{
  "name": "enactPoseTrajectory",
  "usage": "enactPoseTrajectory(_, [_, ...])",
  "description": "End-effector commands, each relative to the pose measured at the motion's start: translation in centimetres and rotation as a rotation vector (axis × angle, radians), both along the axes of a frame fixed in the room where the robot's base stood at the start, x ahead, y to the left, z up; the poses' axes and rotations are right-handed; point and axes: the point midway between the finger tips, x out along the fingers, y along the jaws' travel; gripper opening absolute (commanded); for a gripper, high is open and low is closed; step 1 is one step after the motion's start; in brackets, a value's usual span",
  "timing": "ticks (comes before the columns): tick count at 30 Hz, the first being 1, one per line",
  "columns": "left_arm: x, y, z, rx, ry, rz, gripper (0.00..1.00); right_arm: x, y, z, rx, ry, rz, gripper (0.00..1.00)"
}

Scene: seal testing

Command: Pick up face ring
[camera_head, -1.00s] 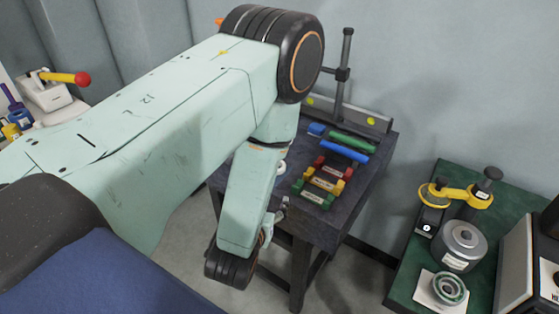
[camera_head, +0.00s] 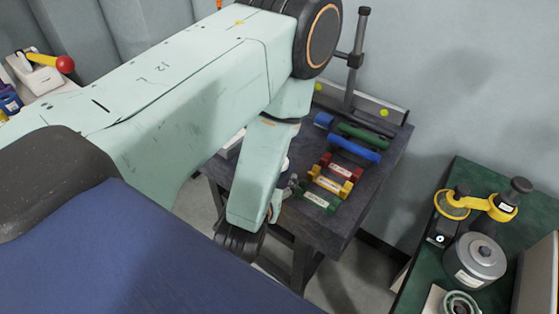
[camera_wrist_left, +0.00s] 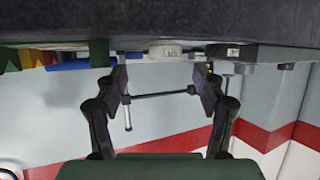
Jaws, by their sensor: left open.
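A pale grey-green ring (camera_head: 461,304) lies on a white pad on the green bench at the lower right of the head view, cut by the bottom edge. I cannot tell whether it is the face ring. My left gripper (camera_head: 288,188) is at the near left edge of the dark table, beside the coloured blocks and far from that ring. The left wrist view looks upside down past its two spread fingers (camera_wrist_left: 162,84). They are open and empty. A small white labelled block (camera_wrist_left: 165,52) shows beyond them at the table. My right gripper is not in view.
The dark table (camera_head: 345,222) carries red, yellow and green blocks (camera_head: 330,182), blue and green cylinders (camera_head: 354,150) and an upright stand (camera_head: 358,60).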

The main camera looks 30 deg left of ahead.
Motion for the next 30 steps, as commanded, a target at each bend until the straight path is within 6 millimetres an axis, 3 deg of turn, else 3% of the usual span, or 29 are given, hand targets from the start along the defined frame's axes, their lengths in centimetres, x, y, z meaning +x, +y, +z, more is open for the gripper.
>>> enactPoseTrajectory(16, [5.8,2.9,-1.8,0.0,-0.003,0.001,0.7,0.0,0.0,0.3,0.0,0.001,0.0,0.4])
enactPoseTrajectory(26, [6.4,3.1,-2.0,0.001,-0.002,0.001,0.69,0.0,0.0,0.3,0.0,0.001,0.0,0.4])
enactPoseTrajectory(30, [6.4,3.1,-2.0,0.001,-0.002,0.001,0.57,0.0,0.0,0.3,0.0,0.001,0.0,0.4])
